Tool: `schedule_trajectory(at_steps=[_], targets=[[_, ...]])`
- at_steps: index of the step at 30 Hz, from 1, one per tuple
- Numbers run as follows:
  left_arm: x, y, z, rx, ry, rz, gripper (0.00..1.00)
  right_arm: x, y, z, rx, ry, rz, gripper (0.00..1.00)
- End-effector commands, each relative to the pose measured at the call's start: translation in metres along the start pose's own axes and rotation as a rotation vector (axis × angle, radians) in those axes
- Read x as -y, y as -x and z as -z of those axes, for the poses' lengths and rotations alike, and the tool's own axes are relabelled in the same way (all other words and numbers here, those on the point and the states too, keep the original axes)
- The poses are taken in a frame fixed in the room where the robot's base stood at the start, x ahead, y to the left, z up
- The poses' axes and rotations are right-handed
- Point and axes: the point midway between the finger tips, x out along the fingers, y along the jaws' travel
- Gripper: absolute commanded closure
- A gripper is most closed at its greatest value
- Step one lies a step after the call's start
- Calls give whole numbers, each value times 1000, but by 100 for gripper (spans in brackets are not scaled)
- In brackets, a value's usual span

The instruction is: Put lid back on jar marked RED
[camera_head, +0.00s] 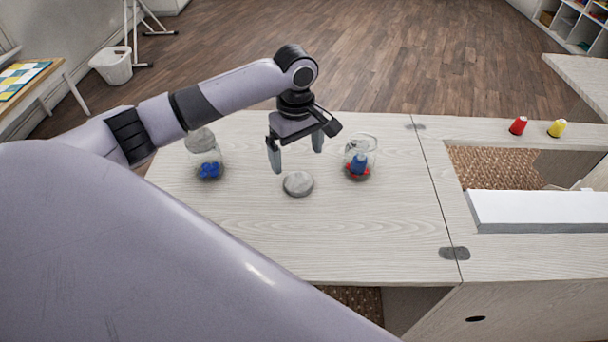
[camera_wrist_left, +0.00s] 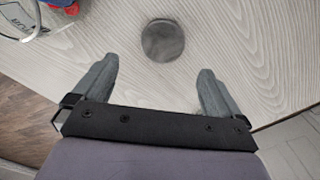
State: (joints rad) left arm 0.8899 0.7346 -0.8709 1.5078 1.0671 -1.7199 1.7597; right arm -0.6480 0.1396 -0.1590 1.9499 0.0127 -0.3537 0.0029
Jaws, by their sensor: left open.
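A round grey lid (camera_head: 298,184) lies flat on the cabinet top; it also shows in the left wrist view (camera_wrist_left: 163,40). An open-topped clear jar (camera_head: 360,155) stands to its right, with red pieces and a blue item showing in or through it. Its edge shows in the left wrist view (camera_wrist_left: 38,12); I cannot read its marking clearly. A second jar (camera_head: 207,160), with a lid on and blue pieces inside, stands to the left. My left gripper (camera_head: 297,158) is open and empty above the table, close to the loose lid, fingers pointing down. My right gripper is not in view.
The pale wood cabinet top (camera_head: 350,245) is clear in front of the lid. A red spool (camera_head: 518,125) and a yellow spool (camera_head: 557,128) stand on the right-hand section, beside an opening and a white raised panel (camera_head: 540,210).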

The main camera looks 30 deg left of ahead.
Motion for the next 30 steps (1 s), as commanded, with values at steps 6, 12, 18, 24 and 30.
schedule_trajectory(at_steps=[6,12,18,24,30], targets=[[0,0,0,0,0,0,1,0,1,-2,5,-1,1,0],[1,-14,0,0,0,2,1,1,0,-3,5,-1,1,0],[0,-20,0,0,0,0,1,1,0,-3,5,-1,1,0],[1,-25,0,0,0,1,1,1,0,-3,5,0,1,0],[2,-56,-1,0,0,2,1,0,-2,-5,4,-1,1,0]])
